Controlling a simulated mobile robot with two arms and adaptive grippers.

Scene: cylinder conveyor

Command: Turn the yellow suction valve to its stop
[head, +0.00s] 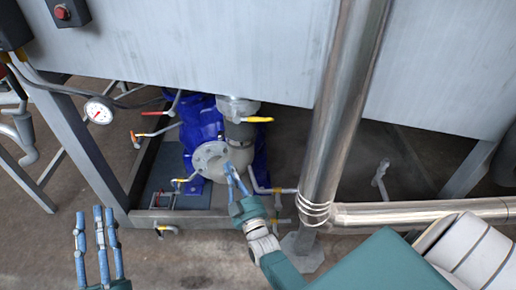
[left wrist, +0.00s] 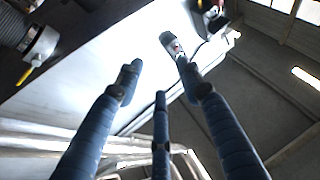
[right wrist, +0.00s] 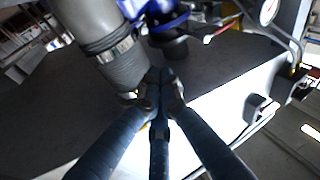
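A yellow valve handle (head: 257,119) sticks out to the right from the grey vertical pipe (head: 238,135) beside the blue pump. A yellow handle beside the grey pipe also shows in the left wrist view (left wrist: 28,75). My right gripper (head: 233,178) is in front of the pump, below and apart from this handle in the head picture. In the right wrist view its fingertips (right wrist: 160,85) are drawn together near the grey pipe (right wrist: 125,60); I see nothing held. A yellow bit is mostly hidden behind the fingers there. My left gripper (head: 96,225) is open and empty at lower left.
Smaller yellow handles (head: 184,180) sit low by the pump (head: 203,128), and red handles (head: 150,113) are left of it. A shiny steel pipe (head: 340,110) stands right of my right gripper. A grey tank (head: 230,45) overhangs above. A gauge (head: 99,111) is at left.

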